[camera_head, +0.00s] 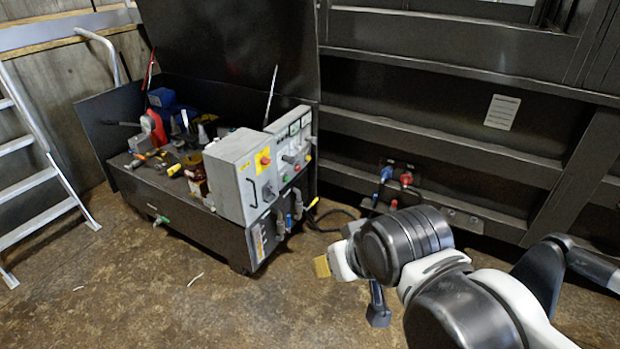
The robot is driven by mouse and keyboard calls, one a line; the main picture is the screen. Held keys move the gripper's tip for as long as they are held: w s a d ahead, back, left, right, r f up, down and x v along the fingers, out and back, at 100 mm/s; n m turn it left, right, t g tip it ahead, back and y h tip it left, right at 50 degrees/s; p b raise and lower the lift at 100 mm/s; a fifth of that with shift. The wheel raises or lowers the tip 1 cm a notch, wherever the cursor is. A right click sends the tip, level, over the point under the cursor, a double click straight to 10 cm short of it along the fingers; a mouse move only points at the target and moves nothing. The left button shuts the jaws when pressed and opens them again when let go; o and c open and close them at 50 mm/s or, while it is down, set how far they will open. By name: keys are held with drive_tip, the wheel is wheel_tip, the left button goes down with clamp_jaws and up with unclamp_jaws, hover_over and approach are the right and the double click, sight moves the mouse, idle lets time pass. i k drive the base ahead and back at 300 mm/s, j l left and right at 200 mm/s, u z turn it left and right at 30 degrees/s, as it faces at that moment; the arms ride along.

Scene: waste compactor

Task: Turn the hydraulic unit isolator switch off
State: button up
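The hydraulic unit (190,215) is a dark box with its lid raised, left of centre. A grey electrical cabinet (233,182) stands at its right end. A small red-orange rotary knob on a yellow plate, which looks like the isolator switch (265,160), is on the cabinet's right-hand face. The angle of the knob is too small to read. My gripper (322,266) is only partly visible, with a tan tip beyond my arm's dark joint. It is in front of and to the right of the cabinet, apart from it. Its fingers are mostly hidden.
A black handle (268,193) is below the knob. Hose connectors (386,174) sit on the dark compactor wall (440,140) behind my arm. A black cable (335,215) runs along the floor. A ladder (35,180) stands at left. The front floor is mostly clear.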

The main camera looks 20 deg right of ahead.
sight(265, 160)
drive_tip(key=i+j, duration=0.35)
drive_tip(key=i, duration=0.2)
drive_tip(key=i+j+u, duration=0.1)
drive_tip(key=i+j, duration=0.3)
drive_tip(key=i, duration=0.1)
